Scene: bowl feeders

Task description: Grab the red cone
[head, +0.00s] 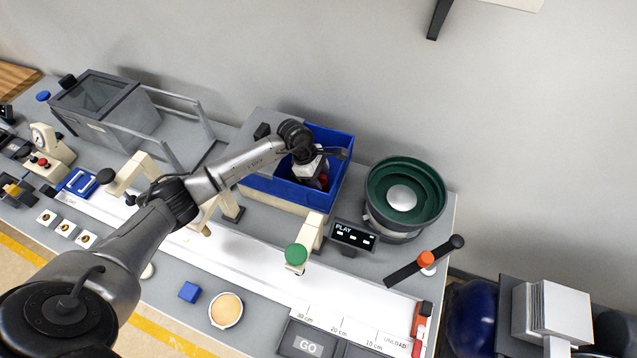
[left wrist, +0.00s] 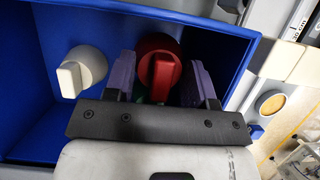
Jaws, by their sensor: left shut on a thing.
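The red cone (left wrist: 158,68) is in a blue bin (left wrist: 60,100) and sits between the two purple fingers of my left gripper in the left wrist view. Only a small bit of red shows in the head view, just below the gripper. My left gripper (head: 316,175) reaches down into the blue bin (head: 270,190) and is shut on the red cone. A cream-coloured piece (left wrist: 82,72) lies in the bin to the left of the gripper. Something green shows partly below the red cone between the fingers. My right gripper is not in view.
The bin walls stand close around the gripper. A green bowl feeder (head: 380,182) stands to the right, with a PLAY display (head: 353,235) in front. A green-topped post (head: 296,254), a blue block (head: 189,292) and a round dish (head: 226,310) are nearer the front.

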